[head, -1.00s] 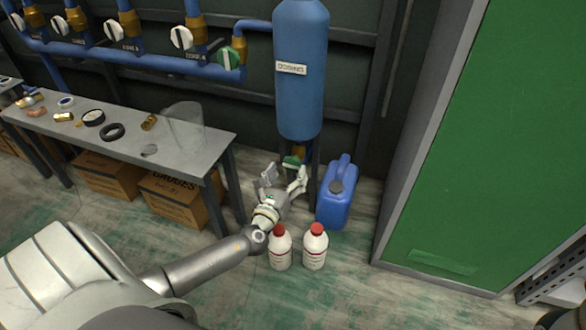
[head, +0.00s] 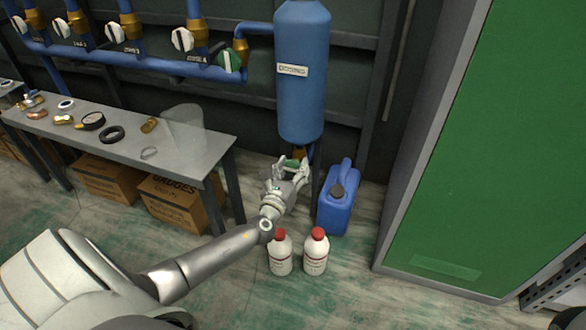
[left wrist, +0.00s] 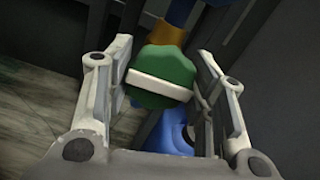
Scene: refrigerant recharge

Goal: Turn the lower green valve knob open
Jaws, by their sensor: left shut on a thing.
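The lower green valve knob (left wrist: 163,80) has a white bar and sits between my left gripper's fingers in the left wrist view. In the head view only a bit of this knob (head: 293,162) shows, under the blue tank (head: 302,90). My left gripper (head: 291,170) reaches it from the front and is shut on it; in the left wrist view its fingers (left wrist: 160,85) stand on either side of the knob. The white bar lies nearly level, slightly tilted. A brass fitting (left wrist: 165,43) shows behind the knob. My right gripper is not in view.
A blue jerrycan (head: 336,205) stands right of the gripper.

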